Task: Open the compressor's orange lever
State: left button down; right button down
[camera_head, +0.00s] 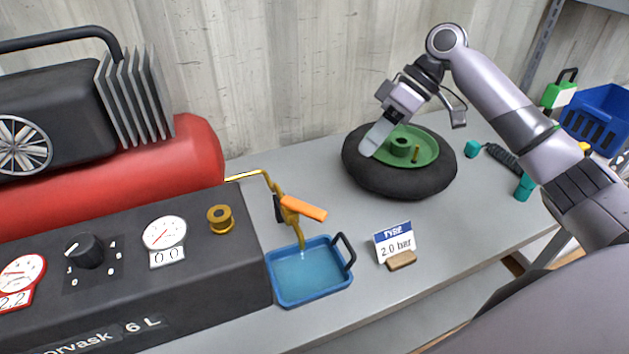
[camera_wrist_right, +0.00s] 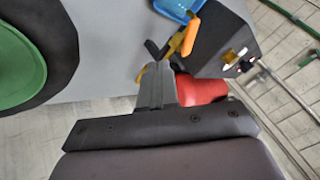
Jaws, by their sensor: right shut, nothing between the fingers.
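The compressor has a red tank (camera_head: 185,165) and a dark control panel (camera_head: 130,270). A yellow pipe comes from the tank and bends down to a valve with an orange lever (camera_head: 303,208). The lever sticks out to the right from the valve, above a blue tray (camera_head: 310,295). In the right wrist view the orange lever (camera_wrist_right: 191,35) shows beyond the fingers. My right gripper (camera_head: 376,138) is shut and empty, over the tire, to the right of the lever and apart from it. Its closed fingers (camera_wrist_right: 157,88) also show in the wrist view. My left gripper is not in view.
A black tire with a green hub (camera_head: 430,150) lies on the grey bench. A "2.0 bar" sign (camera_head: 394,242) stands right of the tray. A brass fitting (camera_head: 220,219) and gauges are on the panel. A blue crate (camera_head: 598,115) is at the far right.

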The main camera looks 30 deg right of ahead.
aim_at(303, 210)
pick_arm(q)
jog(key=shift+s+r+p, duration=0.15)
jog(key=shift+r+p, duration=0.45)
jog(key=shift+p, duration=0.1)
pick_arm(e)
jog(key=s+a+f, duration=0.2)
jog(key=a+f, duration=0.5)
jog(key=a, duration=0.2)
jog(key=shift+f, duration=0.35)
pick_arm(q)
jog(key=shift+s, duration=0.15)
pick_arm(e)
jog(key=shift+w+a, duration=0.1)
